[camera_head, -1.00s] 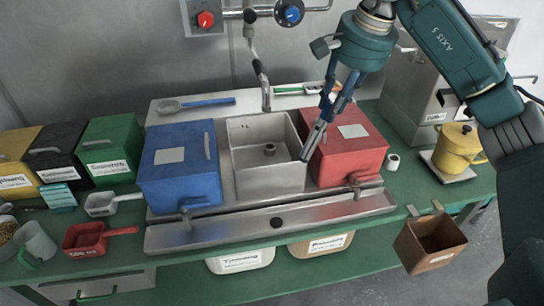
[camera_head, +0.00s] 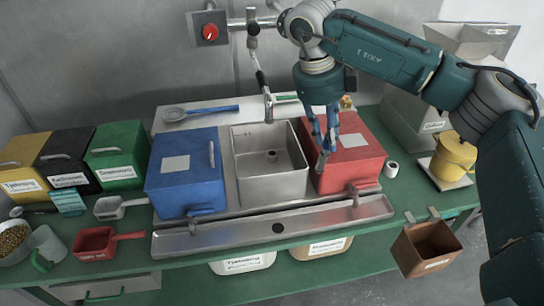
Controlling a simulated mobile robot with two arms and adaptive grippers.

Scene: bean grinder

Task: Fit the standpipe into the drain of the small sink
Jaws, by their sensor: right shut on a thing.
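The small sink (camera_head: 262,185) is a steel basin between a blue box and a red box. Its drain (camera_head: 271,156) shows as a small round fitting on the basin floor. My right gripper (camera_head: 325,142) points down over the left part of the red box, to the right of the sink. It is shut on the standpipe (camera_head: 321,160), a thin grey tube that is mostly hidden by the fingers; its lower end shows in front of the red box. The standpipe is apart from the drain. My left gripper is not in view.
The blue box (camera_head: 185,180) and the red box (camera_head: 352,168) flank the sink closely. A faucet (camera_head: 267,100) stands at the sink's back edge. A steel trough (camera_head: 240,237) runs along the front. A brown bin (camera_head: 428,248) hangs at the right.

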